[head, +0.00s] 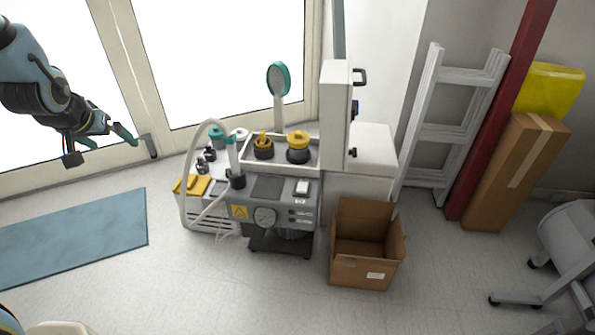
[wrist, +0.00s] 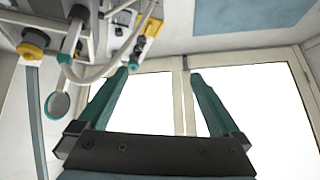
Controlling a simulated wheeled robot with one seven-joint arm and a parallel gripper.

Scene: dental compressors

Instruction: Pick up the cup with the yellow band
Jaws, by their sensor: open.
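Two dark cups with yellow parts stand in the white tray (head: 252,157) on top of the compressor unit. The right one (head: 298,154) is black with a yellow-orange top and a yellow band. The left one (head: 263,153) is black with a yellow piece in its top. I cannot tell for sure which one the task names. My gripper (head: 108,139) is open and empty, high at the left by the glass door, well apart from the cups. Its teal fingers are spread in the wrist view (wrist: 160,76), where a yellow-and-dark item (wrist: 33,43) shows at upper left.
A round teal-rimmed mirror (head: 279,78) rises behind the tray. A pale hose (head: 186,180) loops at its left, near a yellow item (head: 192,185). An open cardboard box (head: 362,270) and white cabinet (head: 372,150) stand right. Floor in front is clear; a blue mat (head: 75,240) lies left.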

